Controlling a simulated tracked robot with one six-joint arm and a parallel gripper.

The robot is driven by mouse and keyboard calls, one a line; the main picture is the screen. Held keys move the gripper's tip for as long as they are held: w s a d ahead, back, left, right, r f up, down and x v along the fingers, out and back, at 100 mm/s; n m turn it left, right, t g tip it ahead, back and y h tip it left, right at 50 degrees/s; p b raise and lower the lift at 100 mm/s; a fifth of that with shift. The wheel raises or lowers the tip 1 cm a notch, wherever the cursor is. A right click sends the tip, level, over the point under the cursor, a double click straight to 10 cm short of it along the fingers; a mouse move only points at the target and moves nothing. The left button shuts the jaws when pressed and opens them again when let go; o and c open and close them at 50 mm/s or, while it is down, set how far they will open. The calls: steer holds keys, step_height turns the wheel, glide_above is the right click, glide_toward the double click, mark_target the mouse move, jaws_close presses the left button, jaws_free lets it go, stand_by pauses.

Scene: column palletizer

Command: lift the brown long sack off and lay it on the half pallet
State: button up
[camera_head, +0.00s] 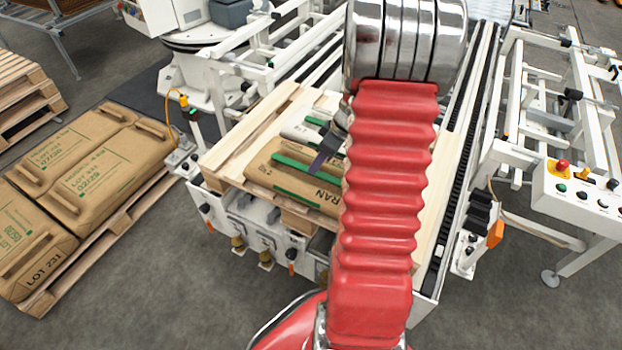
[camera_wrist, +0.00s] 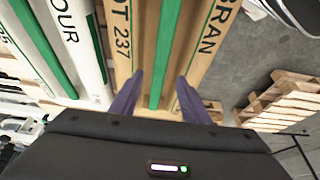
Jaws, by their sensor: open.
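The brown long sack (camera_head: 262,170) lies on a wooden pallet (camera_head: 232,150) on the white conveyor, partly hidden by my red arm. In the wrist view the sack (camera_wrist: 205,48) shows "LOT 237", "BRAN" and a lengthwise green strip (camera_wrist: 163,45). My gripper (camera_wrist: 160,80) is open, its two dark fingers on either side of the strip, over the sack. I cannot tell whether they touch it. In the head view one finger (camera_head: 325,150) shows beside my arm. I cannot tell which pallet is the half pallet.
A white sack (camera_wrist: 75,35) lies beside the brown one. At left, a loaded pallet (camera_head: 120,222) holds several brown sacks (camera_head: 95,180). Stacked empty pallets (camera_head: 25,100) stand at the far left. A control box (camera_head: 580,190) and white frames are at right. Grey floor lies in front.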

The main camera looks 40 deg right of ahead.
mark_target(311, 177)
steer(key=shift+w+f, duration=0.1)
steer(key=shift+f, duration=0.15)
steer(key=shift+x, duration=2.6)
steer(key=shift+c, duration=0.4)
jaws_close()
steer(key=shift+d+r, duration=0.1)
